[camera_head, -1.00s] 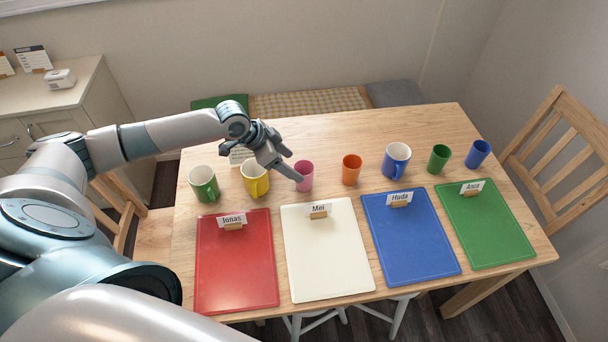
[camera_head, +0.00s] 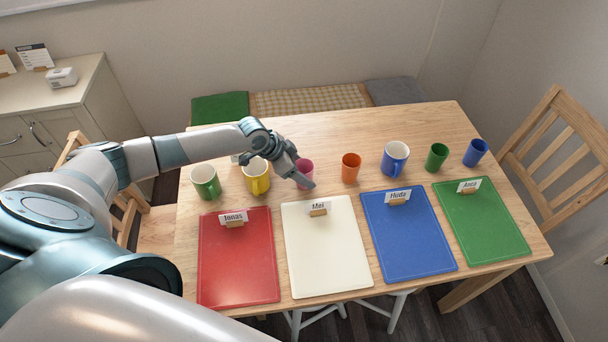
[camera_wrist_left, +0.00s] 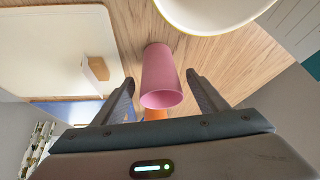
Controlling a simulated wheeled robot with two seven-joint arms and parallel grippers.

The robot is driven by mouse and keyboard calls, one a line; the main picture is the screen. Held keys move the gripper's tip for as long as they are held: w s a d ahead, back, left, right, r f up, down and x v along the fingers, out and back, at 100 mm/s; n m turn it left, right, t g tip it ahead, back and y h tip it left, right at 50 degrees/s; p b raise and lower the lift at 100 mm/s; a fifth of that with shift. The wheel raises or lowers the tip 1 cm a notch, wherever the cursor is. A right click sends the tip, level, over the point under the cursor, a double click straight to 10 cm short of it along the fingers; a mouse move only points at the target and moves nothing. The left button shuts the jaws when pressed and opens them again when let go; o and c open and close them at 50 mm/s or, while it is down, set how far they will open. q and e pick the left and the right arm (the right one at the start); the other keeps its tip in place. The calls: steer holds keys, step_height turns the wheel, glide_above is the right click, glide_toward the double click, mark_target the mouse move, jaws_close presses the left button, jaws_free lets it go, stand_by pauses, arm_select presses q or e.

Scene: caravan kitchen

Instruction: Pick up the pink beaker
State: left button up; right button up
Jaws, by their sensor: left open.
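The pink beaker (camera_head: 306,169) stands on the wooden table behind the white board with the card "Mei". My left gripper (camera_head: 302,175) is at the beaker and partly covers it in the head view. In the left wrist view the pink beaker (camera_wrist_left: 161,78) shows between the two open fingers of the left gripper (camera_wrist_left: 163,90), with a gap visible on each side. The fingers are not closed on it. My right gripper is not in view.
A yellow mug (camera_head: 257,178) stands close on the left, with a green and white mug (camera_head: 205,183) beyond it. An orange beaker (camera_head: 350,168) stands to the right, then a blue mug (camera_head: 395,160). The white board (camera_head: 327,255) lies in front.

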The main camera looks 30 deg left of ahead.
arm_select(q)
steer(key=shift+w+d+f, duration=0.2)
steer(key=p+x, duration=0.1)
steer(key=x, duration=0.1)
steer(key=shift+w+d+f+p, duration=0.15)
steer(key=shift+w+f+p, duration=0.05)
steer(key=shift+f+p, duration=0.1)
steer(key=shift+w+d+f, duration=0.2)
steer(key=shift+f, duration=0.3)
steer(key=c, duration=1.1)
steer(key=shift+r, duration=0.1)
